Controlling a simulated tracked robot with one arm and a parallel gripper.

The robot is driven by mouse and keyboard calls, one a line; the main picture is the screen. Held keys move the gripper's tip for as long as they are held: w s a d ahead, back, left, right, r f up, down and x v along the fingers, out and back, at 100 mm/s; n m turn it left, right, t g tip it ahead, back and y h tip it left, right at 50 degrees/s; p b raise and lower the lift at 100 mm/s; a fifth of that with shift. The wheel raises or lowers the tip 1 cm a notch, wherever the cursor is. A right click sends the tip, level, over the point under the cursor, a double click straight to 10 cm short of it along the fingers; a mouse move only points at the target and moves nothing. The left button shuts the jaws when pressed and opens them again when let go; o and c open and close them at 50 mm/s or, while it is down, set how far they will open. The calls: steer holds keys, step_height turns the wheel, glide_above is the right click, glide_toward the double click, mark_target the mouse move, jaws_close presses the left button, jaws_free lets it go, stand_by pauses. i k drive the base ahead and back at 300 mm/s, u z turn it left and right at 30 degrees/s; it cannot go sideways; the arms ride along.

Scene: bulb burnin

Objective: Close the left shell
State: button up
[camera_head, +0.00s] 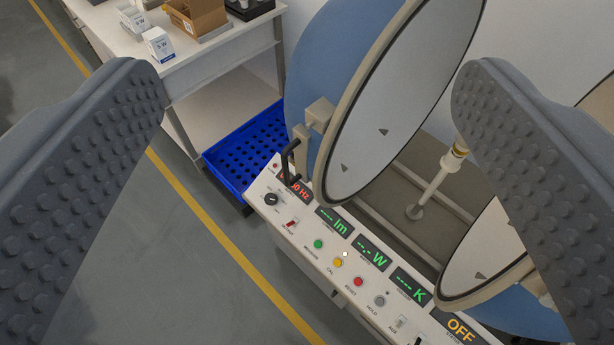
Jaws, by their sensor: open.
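The left shell (340,75) is a large blue half-sphere with a beige rim and a pale inner face, standing swung open at the upper middle. A black handle (288,160) is by its lower left edge, near a beige latch block. The right shell (490,260) is partly seen at the right, behind my finger. A pale post (436,185) with a brass-coloured socket stands between the shells. My gripper (310,110) is open, its two dark studded fingers wide apart at left and right. Nothing is between the fingertips close by; the left shell is beyond them.
A control panel (325,247) with green and orange displays, buttons and knobs runs along the front. A blue perforated crate (232,178) stands left of it. A white table (215,45) with boxes is at the upper left. Grey floor with a yellow line is clear at lower left.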

mark_target(363, 78)
steer(key=z, duration=1.35)
steer(key=k, duration=1)
steer(key=u, duration=1.15)
steer(key=i, duration=1)
steer(key=z, duration=0.1)
